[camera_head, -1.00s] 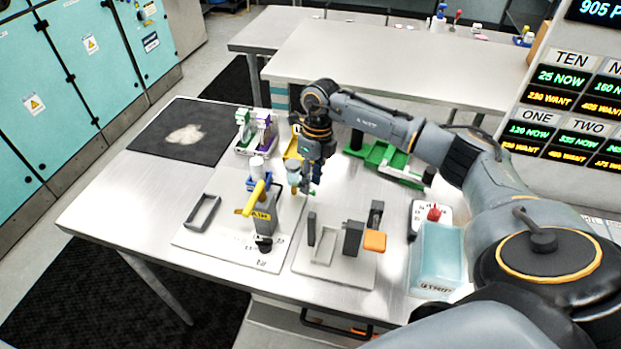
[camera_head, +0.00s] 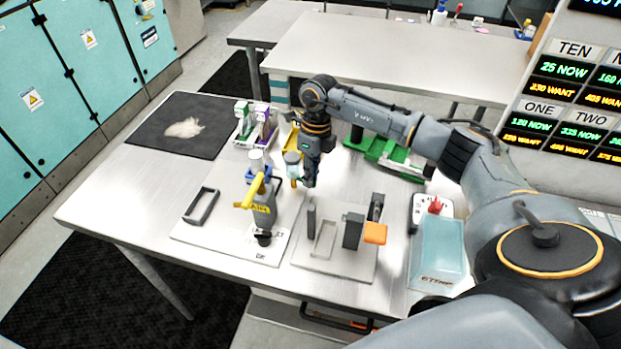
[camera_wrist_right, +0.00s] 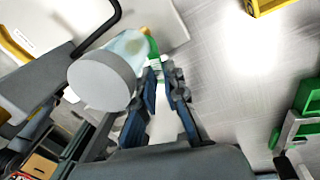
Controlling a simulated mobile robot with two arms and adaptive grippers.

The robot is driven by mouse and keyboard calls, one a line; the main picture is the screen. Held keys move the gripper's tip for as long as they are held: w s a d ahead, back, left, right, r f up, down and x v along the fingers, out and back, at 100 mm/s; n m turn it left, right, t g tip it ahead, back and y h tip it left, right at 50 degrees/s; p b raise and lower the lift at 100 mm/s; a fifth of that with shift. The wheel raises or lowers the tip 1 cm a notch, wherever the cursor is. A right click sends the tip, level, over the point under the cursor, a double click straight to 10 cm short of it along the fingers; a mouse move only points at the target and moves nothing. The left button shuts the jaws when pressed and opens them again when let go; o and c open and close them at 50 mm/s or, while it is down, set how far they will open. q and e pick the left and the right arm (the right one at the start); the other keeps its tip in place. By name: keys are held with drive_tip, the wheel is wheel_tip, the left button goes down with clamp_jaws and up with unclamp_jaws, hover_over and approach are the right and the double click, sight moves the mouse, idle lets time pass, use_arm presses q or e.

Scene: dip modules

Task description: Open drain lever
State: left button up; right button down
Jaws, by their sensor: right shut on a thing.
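A yellow lever (camera_head: 251,192) sits on a grey, upright unit with a yellow label (camera_head: 262,209), on the left pale base plate. My right gripper (camera_head: 310,182) hangs to the right of this unit, above the table. Its fingers (camera_wrist_right: 163,80) are nearly together on a part of a translucent cup with a grey round end (camera_wrist_right: 103,80). The exact grip spot is hard to see. The cup (camera_head: 292,164) shows beside the gripper, a little right of the lever. A green and yellow part (camera_wrist_right: 152,45) shows by the fingertips. My left gripper is out of view.
A grey frame (camera_head: 201,207) stands left of the unit. A right base plate (camera_head: 340,264) carries grey posts and an orange block (camera_head: 375,233). Behind are a rack with green and purple parts (camera_head: 255,128) and a green tray (camera_head: 377,150). A pale blue box (camera_head: 437,250) stands right.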

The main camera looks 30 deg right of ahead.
drive_tip(key=shift+w+d+f+n+b, duration=0.15)
drive_tip(key=shift+w+n+b, duration=0.05)
drive_tip(key=shift+n+b, duration=0.2)
drive_tip(key=shift+n, duration=0.3)
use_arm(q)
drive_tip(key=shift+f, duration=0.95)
use_arm(e)
drive_tip(key=shift+r, duration=0.25)
drive_tip(key=c, duration=1.4)
unclamp_jaws()
wheel_tip(320, 180, up, 12)
drive_tip(key=w+d, duration=0.1)
drive_tip(key=shift+d, duration=0.35)
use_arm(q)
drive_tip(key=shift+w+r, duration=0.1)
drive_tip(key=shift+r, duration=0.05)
